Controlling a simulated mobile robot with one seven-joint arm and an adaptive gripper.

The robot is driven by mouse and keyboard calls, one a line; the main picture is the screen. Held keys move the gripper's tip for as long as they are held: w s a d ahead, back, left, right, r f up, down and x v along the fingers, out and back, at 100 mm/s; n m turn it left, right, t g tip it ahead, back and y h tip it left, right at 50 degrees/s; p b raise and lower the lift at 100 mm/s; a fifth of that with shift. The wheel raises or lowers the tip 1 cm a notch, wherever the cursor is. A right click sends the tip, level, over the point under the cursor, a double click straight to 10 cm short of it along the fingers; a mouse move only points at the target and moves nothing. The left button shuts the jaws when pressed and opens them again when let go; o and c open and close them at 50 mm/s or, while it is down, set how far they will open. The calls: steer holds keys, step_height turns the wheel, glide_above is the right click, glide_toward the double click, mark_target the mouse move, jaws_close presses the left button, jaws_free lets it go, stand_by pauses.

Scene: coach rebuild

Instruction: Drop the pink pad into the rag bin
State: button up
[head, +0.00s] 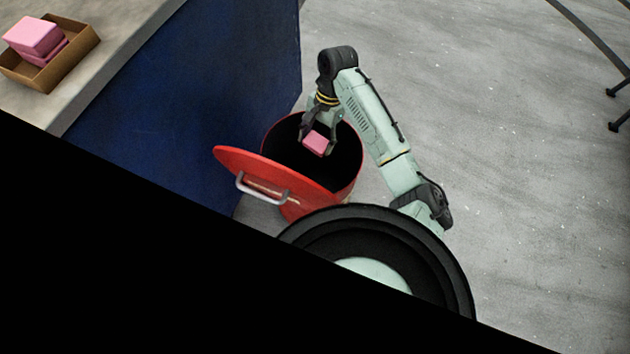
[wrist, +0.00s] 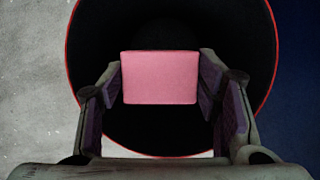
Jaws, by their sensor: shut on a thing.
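The pink pad (head: 316,143) is held between the fingers of my gripper (head: 318,138), which is shut on it. In the head view they are over the open mouth of the red rag bin (head: 353,178). In the wrist view the pink pad (wrist: 160,78) sits between the two fingers, with the dark inside of the bin (wrist: 160,130) behind it and the red rim around. The red lid (head: 270,176) with a grey handle is tilted open at the bin's near left side. The bin's bottom is too dark to see.
A blue counter (head: 215,90) with a grey top stands to the left of the bin. On it a cardboard box (head: 75,58) holds more pink pads (head: 35,36). Grey floor (head: 510,150) to the right is clear, with dark thin legs (head: 615,110) at the far right edge.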

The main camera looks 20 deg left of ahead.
steer(key=o, duration=1.3)
steer(key=v, duration=1.2)
